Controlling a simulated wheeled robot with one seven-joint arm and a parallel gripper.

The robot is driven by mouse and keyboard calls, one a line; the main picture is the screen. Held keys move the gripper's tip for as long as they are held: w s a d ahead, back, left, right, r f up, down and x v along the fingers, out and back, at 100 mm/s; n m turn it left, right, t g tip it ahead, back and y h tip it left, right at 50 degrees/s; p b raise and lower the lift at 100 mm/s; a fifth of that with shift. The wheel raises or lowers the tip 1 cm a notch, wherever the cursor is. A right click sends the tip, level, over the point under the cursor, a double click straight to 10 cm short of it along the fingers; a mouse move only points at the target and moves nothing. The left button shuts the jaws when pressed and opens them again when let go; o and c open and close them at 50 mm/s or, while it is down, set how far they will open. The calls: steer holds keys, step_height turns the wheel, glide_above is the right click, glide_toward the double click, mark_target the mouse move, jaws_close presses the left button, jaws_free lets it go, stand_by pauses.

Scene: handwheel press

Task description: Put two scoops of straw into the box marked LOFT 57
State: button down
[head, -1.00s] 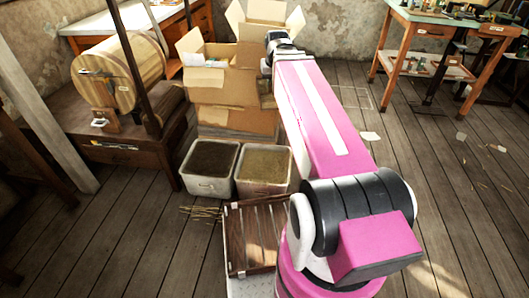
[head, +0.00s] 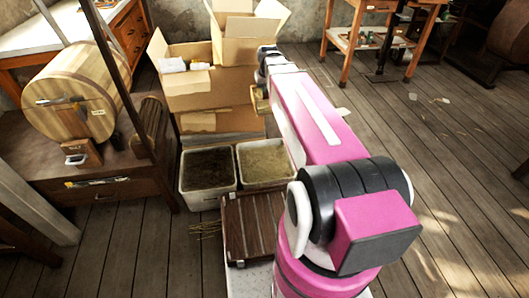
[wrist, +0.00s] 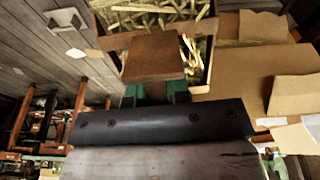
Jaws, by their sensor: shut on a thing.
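My gripper (wrist: 157,92) is shut on a brown wooden scoop (wrist: 155,55), with its green fingertips at the handle. The scoop's tray holds straw (wrist: 150,22). In the head view the scoop (head: 260,99) shows as a small yellowish-brown shape, in the air beside the cardboard boxes and partly hidden by my arm. An open cardboard box (head: 185,92) with a pale item inside stands left of it. Another open cardboard box (head: 236,42) stands behind. I cannot read LOFT 57 on either. A pale bin (head: 262,184) of straw-coloured material stands below, in front of the boxes.
A second bin (head: 207,198) holds dark material. A wooden drum (head: 72,98) sits on a low cabinet (head: 120,180) at left, beside a dark post. Straw (head: 205,229) lies on the floor by the bins. A workbench (head: 375,42) stands at back right. The right-hand floor is mostly open.

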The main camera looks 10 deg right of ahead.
steer(key=w+f+n+g, duration=0.1)
steer(key=w+f, duration=0.1)
steer(key=f, duration=1.9)
steer(key=w+f+n+g, duration=0.1)
steer(key=w+f, duration=0.1)
steer(key=f, duration=1.9)
step_height(320, 180, up, 9)
steer(key=shift+g, duration=0.4)
steer(key=shift+r, duration=0.1)
